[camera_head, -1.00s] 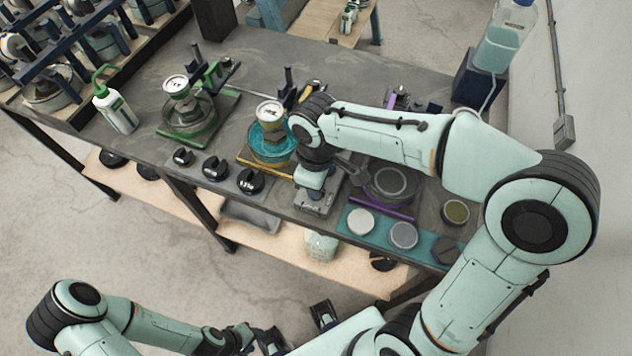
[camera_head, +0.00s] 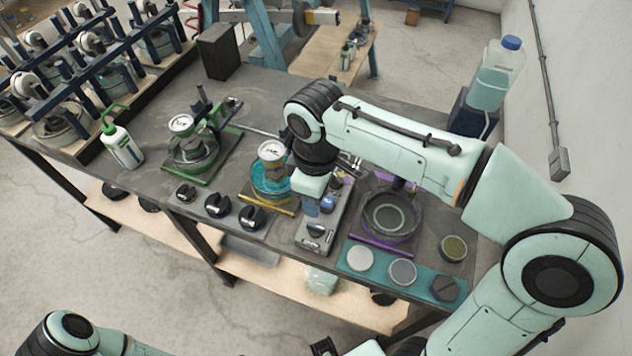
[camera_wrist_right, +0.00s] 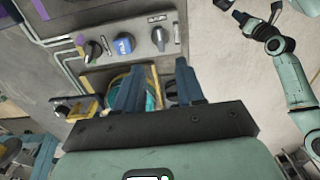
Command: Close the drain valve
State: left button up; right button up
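A grey control panel (camera_head: 312,246) lies at the bench's front edge. It carries a black knob (camera_wrist_right: 93,50), a blue knob (camera_wrist_right: 123,43) and a small dark lever on a silver base (camera_wrist_right: 159,37). The blue knob (camera_head: 328,203) and lever (camera_head: 316,231) also show in the head view. No label tells me which is the drain valve. My right gripper (camera_head: 311,206) is over the panel, beside the blue knob.
A gauge on a teal-ringed pot (camera_head: 271,152) stands left of my right gripper. Several black knobs (camera_head: 217,203) line the front edge. A purple-framed round vessel (camera_head: 390,213) and a teal tray of discs (camera_head: 357,277) are to the right. A green-capped bottle (camera_head: 121,145) stands left.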

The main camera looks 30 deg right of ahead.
notch_tip(320, 180, up, 3)
jog(key=shift+f, duration=0.1)
dwell(0.9)
